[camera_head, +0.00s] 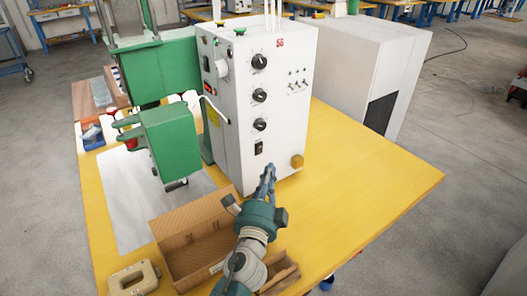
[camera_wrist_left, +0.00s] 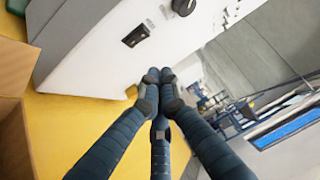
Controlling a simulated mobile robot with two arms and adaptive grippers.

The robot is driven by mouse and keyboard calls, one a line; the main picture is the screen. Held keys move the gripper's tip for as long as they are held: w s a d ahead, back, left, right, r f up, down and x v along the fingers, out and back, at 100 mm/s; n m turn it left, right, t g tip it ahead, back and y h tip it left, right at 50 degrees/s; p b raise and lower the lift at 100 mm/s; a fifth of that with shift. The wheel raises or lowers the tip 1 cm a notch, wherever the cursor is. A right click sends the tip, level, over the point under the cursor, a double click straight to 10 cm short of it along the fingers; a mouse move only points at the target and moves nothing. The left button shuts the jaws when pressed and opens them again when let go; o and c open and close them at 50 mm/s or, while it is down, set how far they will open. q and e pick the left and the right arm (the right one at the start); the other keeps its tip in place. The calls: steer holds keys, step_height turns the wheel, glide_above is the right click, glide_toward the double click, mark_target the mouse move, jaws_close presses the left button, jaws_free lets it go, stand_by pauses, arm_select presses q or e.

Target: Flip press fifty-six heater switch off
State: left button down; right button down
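The press marked with a red 56 (camera_head: 280,42) has a white control box (camera_head: 228,150) on the yellow table. A black rocker-type switch (camera_head: 258,147) sits low on its front, under a column of black knobs. The switch also shows in the left wrist view (camera_wrist_left: 135,37). Its label and position are too small to read. Small toggles (camera_head: 298,83) sit higher on the right. My left gripper (camera_head: 269,170) is in front of the box, just below and right of the switch. Its fingertips (camera_wrist_left: 159,76) are together with nothing visible between them, apart from the switch. My right gripper is out of view.
A cardboard box (camera_head: 190,222) and a smaller open box (camera_head: 284,272) stand near my left arm. A tan block (camera_head: 134,278) lies at the front-left corner. The green press head (camera_head: 172,140) is left of the control box. The yellow table (camera_head: 370,195) is clear to the right.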

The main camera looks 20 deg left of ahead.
mark_target(260, 149)
arm_select(q)
steer(key=w+a, duration=0.1)
steer(key=w, duration=0.1)
steer(key=w+a+p, duration=0.1)
steer(key=w, duration=0.1)
steer(key=w+a, duration=0.1)
steer(key=w, duration=0.1)
steer(key=shift+a+r+p, duration=0.35)
steer(key=p, duration=0.1)
steer(key=r+p, duration=0.1)
steer(key=p, duration=0.1)
steer(key=shift+w+a+n+g+p, duration=0.25)
steer(key=shift+n+g+p, duration=0.05)
steer(key=shift+f, duration=0.3)
